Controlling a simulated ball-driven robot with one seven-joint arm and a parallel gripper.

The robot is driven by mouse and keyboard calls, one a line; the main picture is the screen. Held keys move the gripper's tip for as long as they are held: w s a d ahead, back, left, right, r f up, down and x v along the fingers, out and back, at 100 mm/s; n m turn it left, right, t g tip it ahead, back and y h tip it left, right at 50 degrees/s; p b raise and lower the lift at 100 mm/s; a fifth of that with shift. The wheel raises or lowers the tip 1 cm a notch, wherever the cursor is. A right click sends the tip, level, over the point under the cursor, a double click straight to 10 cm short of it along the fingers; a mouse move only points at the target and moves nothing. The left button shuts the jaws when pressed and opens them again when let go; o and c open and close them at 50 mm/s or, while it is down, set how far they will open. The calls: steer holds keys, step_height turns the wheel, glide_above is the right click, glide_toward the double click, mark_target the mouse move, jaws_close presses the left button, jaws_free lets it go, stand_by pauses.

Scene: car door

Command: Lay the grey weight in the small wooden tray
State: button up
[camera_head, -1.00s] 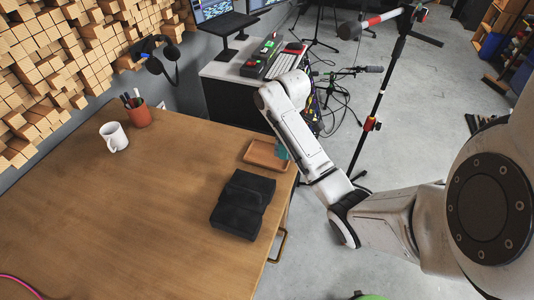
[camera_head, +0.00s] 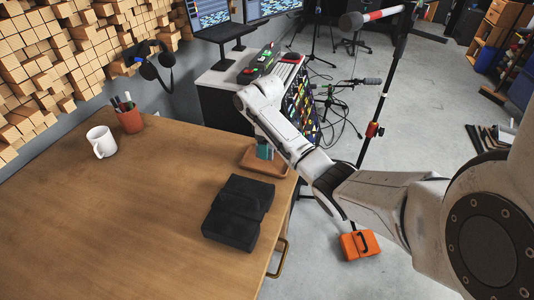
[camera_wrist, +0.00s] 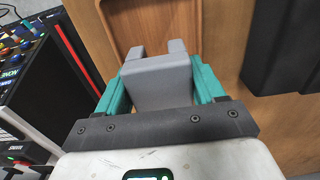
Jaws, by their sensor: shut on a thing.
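The grey weight (camera_wrist: 158,88) is a block with two upright prongs at its far end. It sits between the teal fingers of my gripper (camera_wrist: 160,92), which is shut on it, in the wrist view. The small wooden tray (camera_wrist: 122,22) lies just beyond and partly behind the weight there. In the head view the tray (camera_head: 250,162) rests near the table's right edge, and my gripper (camera_head: 265,151) is over it, largely hidden by my arm. I cannot tell whether the weight touches the tray.
A black block-shaped case (camera_head: 238,213) lies on the wooden table (camera_head: 130,220), in front of the tray. A white mug (camera_head: 102,142) and a pen cup (camera_head: 130,119) stand at the back left. A bench with electronics (camera_head: 215,82) stands behind the tray. The table's left and middle are clear.

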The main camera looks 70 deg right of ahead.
steer(key=shift+w+d+f, duration=0.1)
steer(key=shift+f, duration=1.5)
steer(key=shift+f, duration=0.15)
steer(key=o, duration=1.5)
step_height(320, 180, up, 12)
steer(key=shift+r+p, duration=0.15)
steer(key=shift+p, duration=1)
